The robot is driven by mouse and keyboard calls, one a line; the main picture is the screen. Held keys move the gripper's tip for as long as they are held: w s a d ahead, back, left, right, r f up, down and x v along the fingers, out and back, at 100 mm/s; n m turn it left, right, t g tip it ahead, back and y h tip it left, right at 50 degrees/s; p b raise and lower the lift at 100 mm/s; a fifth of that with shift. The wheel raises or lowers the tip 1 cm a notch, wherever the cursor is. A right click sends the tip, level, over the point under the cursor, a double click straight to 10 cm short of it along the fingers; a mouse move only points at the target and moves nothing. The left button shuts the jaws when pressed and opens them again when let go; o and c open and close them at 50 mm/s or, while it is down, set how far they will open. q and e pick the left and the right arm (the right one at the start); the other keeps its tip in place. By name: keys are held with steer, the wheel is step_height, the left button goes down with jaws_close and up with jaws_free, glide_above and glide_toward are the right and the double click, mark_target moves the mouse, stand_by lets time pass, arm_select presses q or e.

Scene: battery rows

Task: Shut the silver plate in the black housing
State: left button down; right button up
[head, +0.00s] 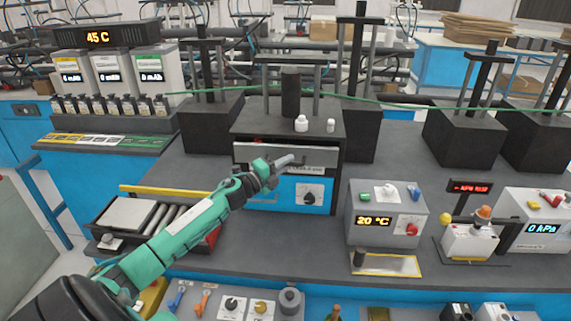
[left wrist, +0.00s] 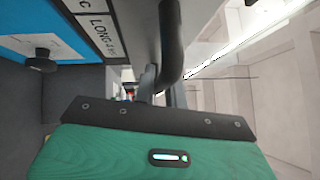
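The black housing (head: 345,158) stands in the middle of the bench, with a blue control panel (head: 288,190) low on its front. The silver plate (head: 325,157) is at the housing's front, below a dark gap with a thin orange line. My left gripper (head: 276,170) is at the plate's front and covers part of it. In the left wrist view, a dark curved handle (left wrist: 172,40) runs down beside a grey surface to the fingers (left wrist: 162,92). Whether the fingers grip it is unclear. My right gripper is out of view.
A white bottle (head: 301,124) and a smaller one (head: 331,126) stand on the housing. A grey 20 °C box (head: 385,235) is to the right. Dark presses stand behind.

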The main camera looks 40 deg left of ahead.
mark_target(286, 155)
arm_select(q)
steer(key=w+a+b, duration=0.2)
steer(key=w, duration=0.1)
steer(key=shift+w+a+f, duration=0.1)
steer(key=shift+w+a, duration=0.05)
steer(key=shift+w, duration=0.15)
steer(key=shift+r, duration=0.2)
steer(key=c, duration=1.6)
jaws_free()
steer(key=shift+o, duration=0.7)
steer(key=shift+w+f, duration=0.15)
steer(key=shift+w, duration=0.05)
steer(key=shift+s, duration=0.1)
